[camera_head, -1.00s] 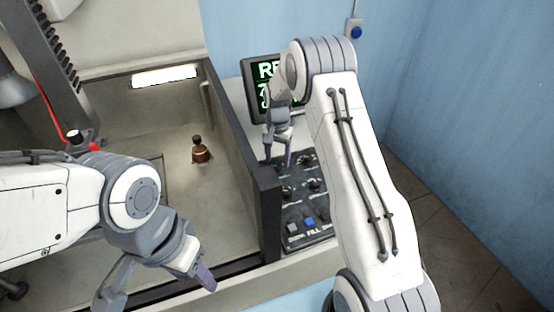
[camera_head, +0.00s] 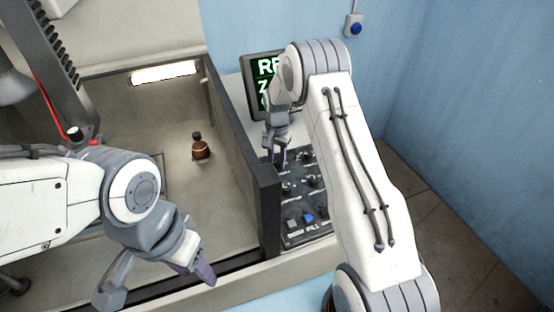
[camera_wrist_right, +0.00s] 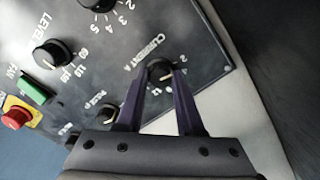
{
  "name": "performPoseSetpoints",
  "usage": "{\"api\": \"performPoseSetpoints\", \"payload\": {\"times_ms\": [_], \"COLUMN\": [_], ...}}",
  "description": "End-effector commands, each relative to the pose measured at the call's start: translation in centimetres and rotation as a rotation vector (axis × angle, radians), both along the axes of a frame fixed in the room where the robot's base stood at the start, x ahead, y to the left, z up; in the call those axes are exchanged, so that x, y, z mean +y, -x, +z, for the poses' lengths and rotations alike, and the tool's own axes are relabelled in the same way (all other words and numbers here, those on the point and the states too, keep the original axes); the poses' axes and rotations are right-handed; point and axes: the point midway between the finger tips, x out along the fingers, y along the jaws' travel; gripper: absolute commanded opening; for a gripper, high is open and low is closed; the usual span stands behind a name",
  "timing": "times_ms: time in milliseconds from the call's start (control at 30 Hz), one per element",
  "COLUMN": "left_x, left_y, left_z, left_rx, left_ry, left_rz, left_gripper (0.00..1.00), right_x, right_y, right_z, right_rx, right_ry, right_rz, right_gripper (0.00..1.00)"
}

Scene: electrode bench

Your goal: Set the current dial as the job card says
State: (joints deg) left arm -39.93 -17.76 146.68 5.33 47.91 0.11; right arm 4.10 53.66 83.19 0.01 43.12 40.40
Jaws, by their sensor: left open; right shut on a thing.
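The current dial (camera_wrist_right: 160,72), a dark round knob labelled "CURRENT A", is on the dark control panel (camera_head: 309,225). My right gripper (camera_wrist_right: 165,80) is shut on this dial, with one purple finger on each side of it. In the head view my right gripper (camera_head: 277,160) is at the back left of the panel, and the dial is hidden there. My left gripper (camera_head: 155,287) is open and empty over the front edge of the bench. I cannot make out a job card.
Beside the current dial are a "LEVEL" knob (camera_wrist_right: 54,54), a green switch (camera_wrist_right: 35,87) and a red button (camera_wrist_right: 17,117). A dark wall (camera_head: 262,180) divides the panel from the enclosure, where a brown bottle (camera_head: 201,150) stands. Blue walls close off the back and right.

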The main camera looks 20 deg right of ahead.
Motion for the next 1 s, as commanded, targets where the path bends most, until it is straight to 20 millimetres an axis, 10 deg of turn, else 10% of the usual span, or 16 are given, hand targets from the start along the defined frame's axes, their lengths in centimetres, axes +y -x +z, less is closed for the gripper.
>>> {"api": "performPoseSetpoints", "payload": {"times_ms": [1000], "left_x": [0.0], "left_y": [0.0], "left_z": [-1.5], "left_rx": [0.000], "left_ry": [0.000], "left_rz": [-0.001], "left_gripper": [0.50], "right_x": [-0.1], "right_y": [0.0], "right_z": [0.1], "right_rx": [-0.001], "right_ry": [0.000], "right_rz": [-0.495], "right_gripper": [0.00]}}
